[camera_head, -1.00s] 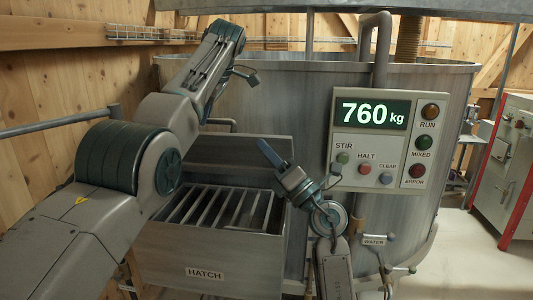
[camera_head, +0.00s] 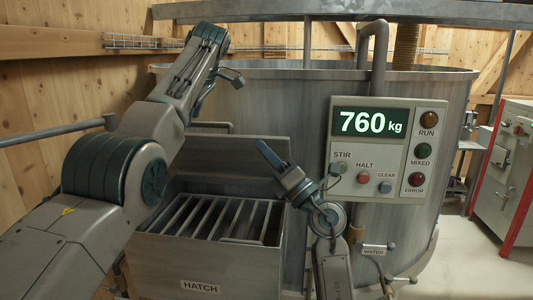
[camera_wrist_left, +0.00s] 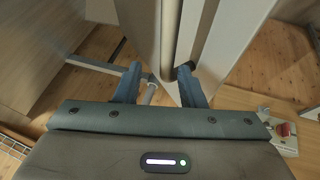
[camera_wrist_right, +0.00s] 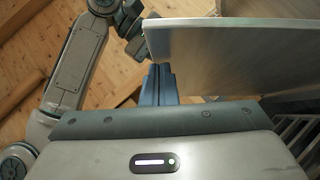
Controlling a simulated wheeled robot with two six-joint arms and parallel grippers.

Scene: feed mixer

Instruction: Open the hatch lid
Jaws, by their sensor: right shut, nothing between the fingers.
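The hatch lid (camera_head: 240,160) is a grey metal panel standing raised at the back of the hatch box (camera_head: 200,262), with a bar handle (camera_head: 218,126) near its top edge. The box's slatted grating shows below. In the right wrist view the lid (camera_wrist_right: 235,55) is a broad panel beside the fingers. My right gripper (camera_head: 266,150) is shut and empty, close to the lid's right edge; I cannot tell if they touch. My left gripper (camera_head: 236,77) is above the lid, partly hidden by its wrist. In the left wrist view its fingers (camera_wrist_left: 158,88) are apart, with nothing clearly held.
A control panel (camera_head: 388,150) reading 760 kg is on the mixer tank (camera_head: 300,95), just right of my right gripper. A vertical pipe (camera_head: 378,45) rises behind it. A red and white cabinet (camera_head: 508,175) stands at the far right. A rail (camera_head: 55,130) runs at left.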

